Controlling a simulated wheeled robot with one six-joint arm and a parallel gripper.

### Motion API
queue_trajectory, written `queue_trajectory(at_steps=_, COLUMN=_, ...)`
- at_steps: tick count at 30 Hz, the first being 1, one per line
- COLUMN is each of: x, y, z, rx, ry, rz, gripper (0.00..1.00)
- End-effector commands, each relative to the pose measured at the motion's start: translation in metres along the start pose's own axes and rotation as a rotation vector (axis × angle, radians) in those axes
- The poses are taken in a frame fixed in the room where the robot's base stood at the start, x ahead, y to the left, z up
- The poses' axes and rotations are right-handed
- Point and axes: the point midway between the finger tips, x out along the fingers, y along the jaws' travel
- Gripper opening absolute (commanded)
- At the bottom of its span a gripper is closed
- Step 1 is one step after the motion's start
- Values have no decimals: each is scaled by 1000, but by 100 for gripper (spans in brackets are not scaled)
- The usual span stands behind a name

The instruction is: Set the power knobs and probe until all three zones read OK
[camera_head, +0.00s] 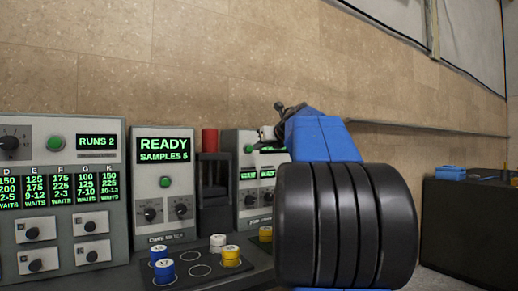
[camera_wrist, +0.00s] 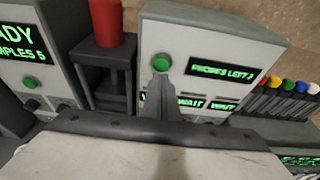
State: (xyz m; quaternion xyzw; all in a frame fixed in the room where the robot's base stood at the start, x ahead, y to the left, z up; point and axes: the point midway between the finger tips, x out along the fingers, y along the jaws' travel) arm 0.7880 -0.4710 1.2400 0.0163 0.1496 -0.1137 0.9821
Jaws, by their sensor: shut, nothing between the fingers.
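The probe panel (camera_wrist: 215,50) faces my gripper in the wrist view, with a lit "PROBES LEFT" display (camera_wrist: 222,71) whose digit is hard to read. Its lower displays (camera_wrist: 190,103) read WAIT where visible; my gripper covers part of the row. My gripper (camera_wrist: 161,72) is shut and empty, its tip at the lower edge of the panel's green button (camera_wrist: 162,61); I cannot tell whether they touch. In the head view, my arm hides the right of this panel (camera_head: 243,145). Beside it, a panel (camera_head: 150,140) reads READY, SAMPLES 5, with two black knobs (camera_head: 181,211).
A left panel (camera_head: 65,128) reads RUNS 2 above lit watt columns. A red cylinder (camera_head: 209,140) tops a black stand (camera_head: 215,190) between panels. Blue, white and yellow capped pieces (camera_head: 231,256) sit on the front tray (camera_head: 200,271). A dark cabinet (camera_head: 462,220) stands right.

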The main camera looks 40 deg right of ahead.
Motion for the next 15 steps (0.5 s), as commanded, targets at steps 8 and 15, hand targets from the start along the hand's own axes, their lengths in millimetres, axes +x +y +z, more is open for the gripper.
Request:
queue_trajectory(at_steps=8, x=-40, y=-1, z=-1, rx=1, ry=1, rz=-3, gripper=0)
queue_trajectory(at_steps=15, x=-74, y=-1, z=-1, rx=1, ry=0, rz=-2, gripper=0)
